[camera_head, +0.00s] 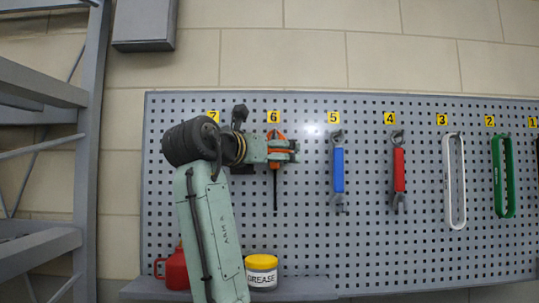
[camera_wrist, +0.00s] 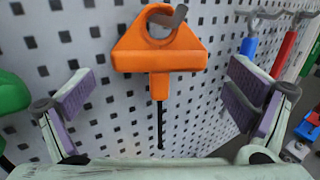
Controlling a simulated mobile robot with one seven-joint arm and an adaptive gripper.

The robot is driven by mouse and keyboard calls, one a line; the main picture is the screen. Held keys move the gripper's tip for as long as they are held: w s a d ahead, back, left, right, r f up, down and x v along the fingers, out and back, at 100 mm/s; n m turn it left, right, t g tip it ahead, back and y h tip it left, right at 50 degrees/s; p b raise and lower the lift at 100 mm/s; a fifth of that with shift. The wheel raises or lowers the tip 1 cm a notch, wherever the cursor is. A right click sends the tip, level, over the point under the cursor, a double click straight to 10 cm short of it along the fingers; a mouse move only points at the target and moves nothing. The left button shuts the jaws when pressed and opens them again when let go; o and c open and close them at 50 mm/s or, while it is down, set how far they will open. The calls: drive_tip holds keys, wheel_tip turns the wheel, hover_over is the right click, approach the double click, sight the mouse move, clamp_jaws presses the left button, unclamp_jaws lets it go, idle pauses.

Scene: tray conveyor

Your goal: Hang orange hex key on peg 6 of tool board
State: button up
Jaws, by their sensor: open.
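The orange hex key (camera_wrist: 160,58) hangs upright against the tool board (camera_head: 300,245), under the yellow label for peg 6 (camera_head: 273,117). In the wrist view a grey peg (camera_wrist: 172,18) passes through the hole in its handle, and its dark shaft points down. In the head view the hex key (camera_head: 275,170) is partly covered by my gripper (camera_head: 295,151). In the wrist view my gripper (camera_wrist: 160,100) is open, with one purple-padded finger on each side of the hex key and a gap on both sides.
To the right hang a blue wrench (camera_head: 338,169), a red wrench (camera_head: 399,169), a white loop tool (camera_head: 454,180) and a green loop tool (camera_head: 503,175). Below, a ledge (camera_head: 300,289) carries a grease tub (camera_head: 261,271) and a red can (camera_head: 174,270). A grey rack (camera_head: 95,150) stands left.

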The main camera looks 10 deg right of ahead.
drive_tip(key=v, duration=1.2)
